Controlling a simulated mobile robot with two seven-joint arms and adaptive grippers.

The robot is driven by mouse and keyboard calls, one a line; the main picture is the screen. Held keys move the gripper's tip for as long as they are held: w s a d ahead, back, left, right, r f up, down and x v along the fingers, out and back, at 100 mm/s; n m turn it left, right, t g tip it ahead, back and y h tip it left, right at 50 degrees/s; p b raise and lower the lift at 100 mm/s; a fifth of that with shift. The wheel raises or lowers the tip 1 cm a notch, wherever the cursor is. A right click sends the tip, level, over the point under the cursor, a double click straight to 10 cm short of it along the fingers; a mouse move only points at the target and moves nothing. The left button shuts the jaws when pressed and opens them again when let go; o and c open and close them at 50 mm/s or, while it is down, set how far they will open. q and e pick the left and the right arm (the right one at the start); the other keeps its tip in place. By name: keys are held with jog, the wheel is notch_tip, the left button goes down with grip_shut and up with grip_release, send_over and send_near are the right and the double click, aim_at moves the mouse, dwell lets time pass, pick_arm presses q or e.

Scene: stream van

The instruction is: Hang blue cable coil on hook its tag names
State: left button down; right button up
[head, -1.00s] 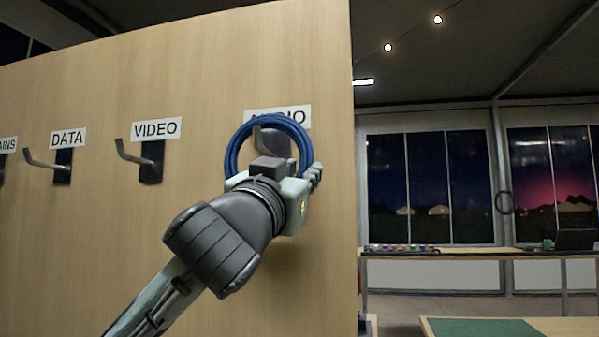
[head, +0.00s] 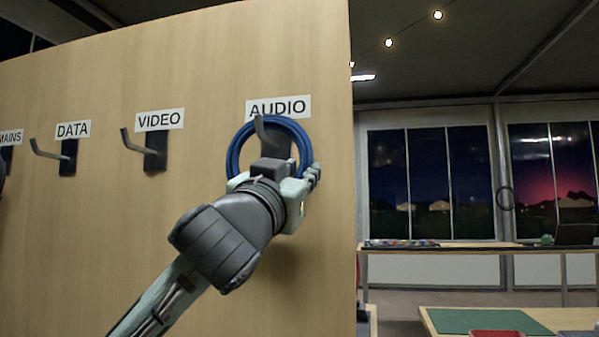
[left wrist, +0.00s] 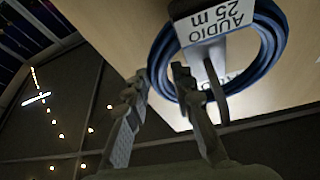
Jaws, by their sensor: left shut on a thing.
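The blue cable coil (head: 234,151) is held upright at the board by my left gripper (head: 312,176), which is shut on its lower right part. Its white tag (left wrist: 215,22) reads "AUDIO 25 m", upside down in the left wrist view, where the coil (left wrist: 270,60) and left gripper (left wrist: 160,88) also show. The AUDIO hook (head: 270,134) shows through the ring, under the AUDIO label (head: 278,107). Its upturned tip overlaps the ring's top in front, so the coil appears to be around the prong. Whether it rests on it I cannot tell. My right gripper is out of view.
The wooden board (head: 200,70) also bears the VIDEO hook (head: 153,150), the DATA hook (head: 67,155) and a MAINS label (head: 11,138) at the left edge. Right of the board are a table with a green mat (head: 480,321) and a back bench (head: 470,249).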

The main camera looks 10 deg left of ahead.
pick_arm(q)
jog(key=c, duration=1.2)
grip_release()
